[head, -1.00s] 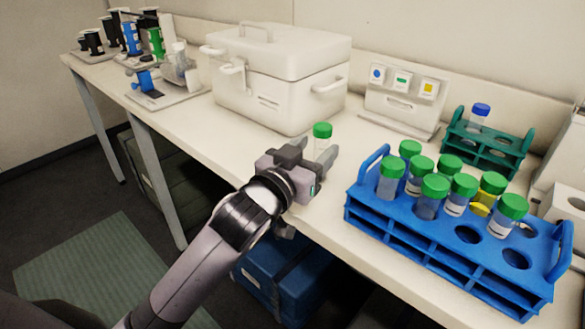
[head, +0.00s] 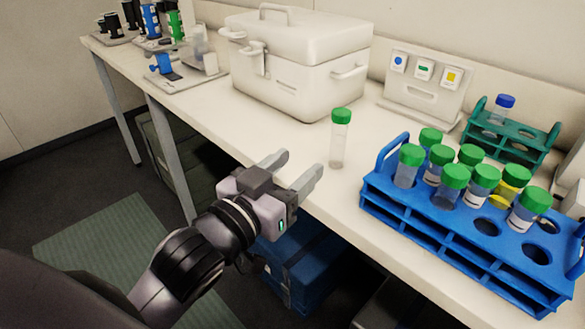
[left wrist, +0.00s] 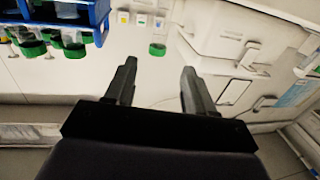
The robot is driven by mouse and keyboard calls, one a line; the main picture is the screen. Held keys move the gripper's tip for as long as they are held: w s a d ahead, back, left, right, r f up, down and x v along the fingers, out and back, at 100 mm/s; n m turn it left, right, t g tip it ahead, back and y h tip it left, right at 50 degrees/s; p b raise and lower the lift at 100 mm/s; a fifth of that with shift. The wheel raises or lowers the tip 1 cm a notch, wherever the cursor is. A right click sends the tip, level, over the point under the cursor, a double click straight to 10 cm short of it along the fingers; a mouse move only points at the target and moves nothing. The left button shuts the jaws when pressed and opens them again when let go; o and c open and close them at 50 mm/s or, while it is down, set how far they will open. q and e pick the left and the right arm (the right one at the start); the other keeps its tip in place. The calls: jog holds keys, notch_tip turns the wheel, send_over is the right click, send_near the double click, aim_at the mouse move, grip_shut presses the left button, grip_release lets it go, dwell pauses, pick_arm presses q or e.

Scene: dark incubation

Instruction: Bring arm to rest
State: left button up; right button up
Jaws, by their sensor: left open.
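My left gripper (head: 298,172) is open and empty over the front edge of the bench in the head view. Its two fingers (left wrist: 158,85) also show apart in the left wrist view, with nothing between them. A green-capped tube (head: 339,138) stands upright alone on the bench, just beyond the fingertips and apart from them. Its green cap shows in the left wrist view (left wrist: 157,49). My right gripper is in neither view.
A green rack (head: 525,140) holds a blue-capped tube. A white cooler box (head: 290,80) stands behind. A blue box (head: 305,262) sits under the bench.

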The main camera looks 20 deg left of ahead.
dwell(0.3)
pick_arm(q)
jog(key=s+a+f+g+y, duration=0.1)
jog(key=s+a+f+g, duration=0.15)
jog(key=f, duration=0.45)
jog(key=s+a+f+g+y, duration=0.1)
jog(key=s+f+g, duration=0.15)
jog(key=f, duration=0.35)
jog(key=s+a+f+g+y, duration=0.1)
jog(key=s+a+f+g, duration=0.1)
jog(key=s+f+g, duration=0.9)
jog(key=shift+w+d+f+t+h+p, duration=0.35)
jog(key=shift+w+d+f+t+p, duration=0.15)
jog(key=shift+t+p, duration=0.85)
jog(key=shift+w+d+f+t+h+p, duration=0.35)
jog(key=shift+w+f+t+p, duration=0.25)
jog(key=shift+t+p, duration=0.7)
jog(key=shift+w+d+f+t+h+p, duration=0.3)
jog(key=shift+w+d+f+t+p, duration=0.25)
jog(key=shift+t+p, duration=0.8)
jog(key=shift+w+r+t+b, duration=0.1)
jog(key=shift+t+b, duration=0.2)
jog(key=shift+b, duration=0.05)
jog(key=shift+c, duration=1.1)
